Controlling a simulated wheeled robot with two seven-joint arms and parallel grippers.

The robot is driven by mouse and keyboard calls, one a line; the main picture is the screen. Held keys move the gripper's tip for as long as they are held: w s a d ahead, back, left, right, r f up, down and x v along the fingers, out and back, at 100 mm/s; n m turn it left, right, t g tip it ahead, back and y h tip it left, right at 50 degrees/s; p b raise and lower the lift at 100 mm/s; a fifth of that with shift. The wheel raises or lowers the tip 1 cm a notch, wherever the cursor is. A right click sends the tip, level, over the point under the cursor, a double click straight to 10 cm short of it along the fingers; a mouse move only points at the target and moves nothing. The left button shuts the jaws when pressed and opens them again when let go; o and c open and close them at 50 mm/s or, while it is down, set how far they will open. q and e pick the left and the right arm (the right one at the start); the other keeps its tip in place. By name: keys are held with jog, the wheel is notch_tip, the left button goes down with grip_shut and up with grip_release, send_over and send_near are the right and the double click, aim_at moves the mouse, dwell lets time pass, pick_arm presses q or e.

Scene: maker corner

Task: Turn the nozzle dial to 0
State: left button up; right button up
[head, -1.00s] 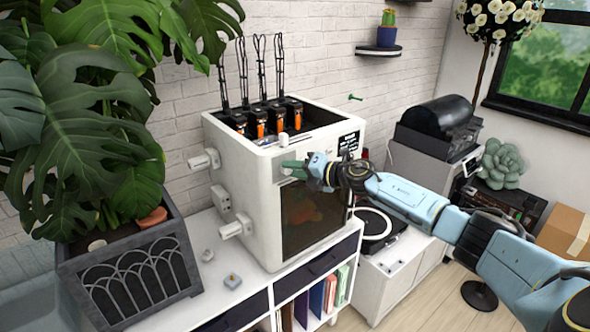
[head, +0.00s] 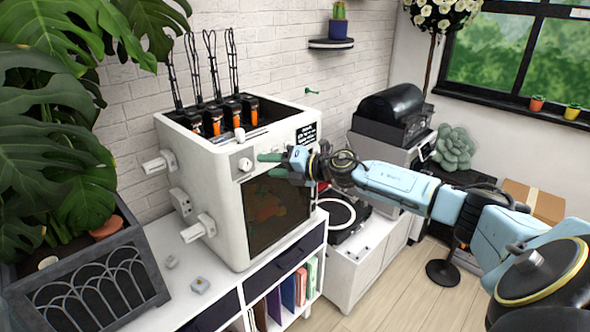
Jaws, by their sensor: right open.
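The nozzle dial seems to be the round knob (head: 245,164) on the upper left of the front of the white 3D printer (head: 220,215). Its marks are too small to read. My right gripper (head: 264,165) comes in from the right, its green fingers open and pointing left at the knob. The fingertips are just right of the knob, and I cannot tell whether they touch it. My left gripper is not in view.
The printer stands on a white shelf unit (head: 165,236) with small parts to its left. A large plant in a grey planter (head: 85,290) stands at the left. A turntable (head: 338,215) is right of the printer.

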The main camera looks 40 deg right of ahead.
jog(key=b+v, duration=0.2)
jog(key=v, duration=0.5)
jog(key=shift+b, duration=0.3)
dwell(0.3)
